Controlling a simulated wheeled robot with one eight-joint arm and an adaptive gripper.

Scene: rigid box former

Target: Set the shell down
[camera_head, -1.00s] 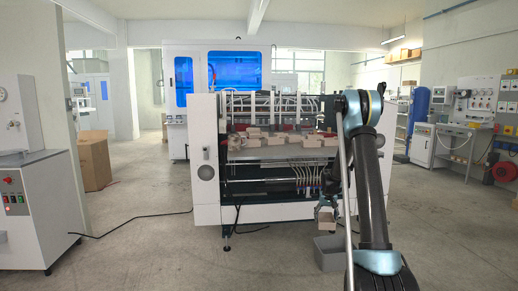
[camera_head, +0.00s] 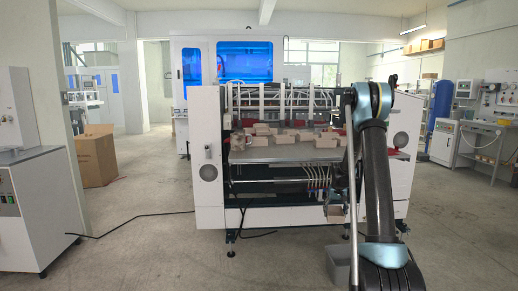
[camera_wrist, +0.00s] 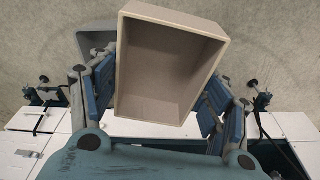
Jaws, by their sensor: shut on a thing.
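The shell (camera_wrist: 165,65) is a beige open-topped box. In the wrist view it sits between the blue pads of my gripper (camera_wrist: 158,92), its open side facing the camera and slightly tilted. My gripper is shut on its two side walls. In the head view my gripper (camera_head: 336,196) hangs low in front of the machine, with the shell (camera_head: 336,213) small below it, partly hidden by my arm. The shell is above the floor.
A grey bin (camera_head: 339,264) stands on the floor below my gripper, partly hidden by my arm; its edge shows behind the shell in the wrist view (camera_wrist: 92,42). The machine's grey table (camera_head: 255,156) carries several beige boxes. Open floor (camera_head: 150,250) lies left, with a black cable (camera_head: 140,217).

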